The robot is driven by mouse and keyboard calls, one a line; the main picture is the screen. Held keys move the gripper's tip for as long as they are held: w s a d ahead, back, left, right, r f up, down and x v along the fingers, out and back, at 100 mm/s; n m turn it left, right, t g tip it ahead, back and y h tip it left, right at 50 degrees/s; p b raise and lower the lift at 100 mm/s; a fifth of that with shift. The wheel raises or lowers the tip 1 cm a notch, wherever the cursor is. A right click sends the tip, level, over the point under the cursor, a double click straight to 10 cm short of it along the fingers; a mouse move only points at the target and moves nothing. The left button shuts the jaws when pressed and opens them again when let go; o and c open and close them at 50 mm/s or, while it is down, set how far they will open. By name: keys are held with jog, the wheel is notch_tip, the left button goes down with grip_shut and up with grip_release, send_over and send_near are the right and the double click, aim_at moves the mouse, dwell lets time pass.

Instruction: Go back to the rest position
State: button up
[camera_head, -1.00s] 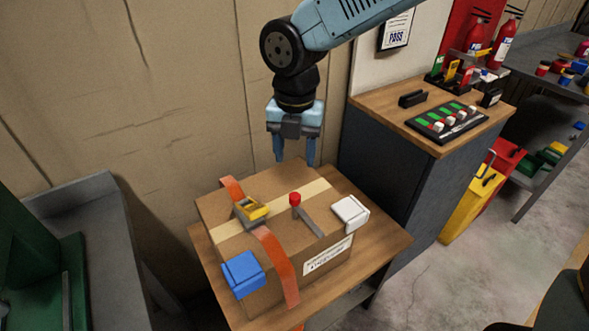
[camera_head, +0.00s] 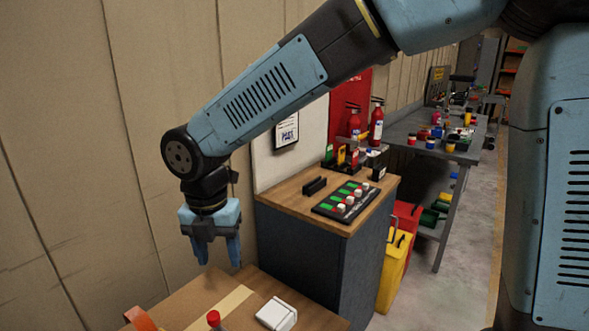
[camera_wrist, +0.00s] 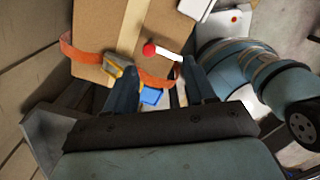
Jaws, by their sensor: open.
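My gripper (camera_head: 218,252) hangs fingers down at the left of the head view, above the back of a cardboard box (camera_head: 197,302). Its two fingers are apart with nothing between them. In the wrist view the open fingers (camera_wrist: 158,92) frame part of the box's near side below. The lower part of the box is outside the head view.
A cabinet (camera_head: 318,258) with a wooden top stands right of the gripper and carries a panel (camera_head: 346,200) of switches. Behind are fire extinguishers (camera_head: 376,124) and a grey bench (camera_head: 462,150). A yellow bin (camera_head: 393,270) stands beside the cabinet. A plank wall (camera_head: 90,150) is close behind the gripper.

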jog(key=w+d+r+m+t+h, duration=0.1)
jog(key=w+d+r+m, duration=0.2)
jog(key=d+m, duration=0.6)
jog(key=w+d+r+m+t, duration=0.1)
jog(key=w+d+r+m, duration=0.2)
jog(key=d+m, duration=0.7)
jog(key=s+d+r+m+t, duration=0.1)
jog(key=s+d+m, duration=0.3)
jog(key=d+m, duration=0.4)
jog(key=s+d+r+m+t+y, duration=0.1)
jog(key=s+d+r+m+t, duration=0.1)
jog(key=d+m, duration=0.7)
jog(key=s+d+r, duration=0.1)
jog(key=s+d, duration=0.1)
jog(key=d, duration=0.2)
jog(key=shift+s+d+r, duration=0.15)
jog(key=shift+s+d, duration=0.05)
jog(key=shift+d, duration=0.1)
jog(key=shift+c, duration=1)
jog(key=shift+a, duration=0.1)
jog(key=shift+c, duration=0.2)
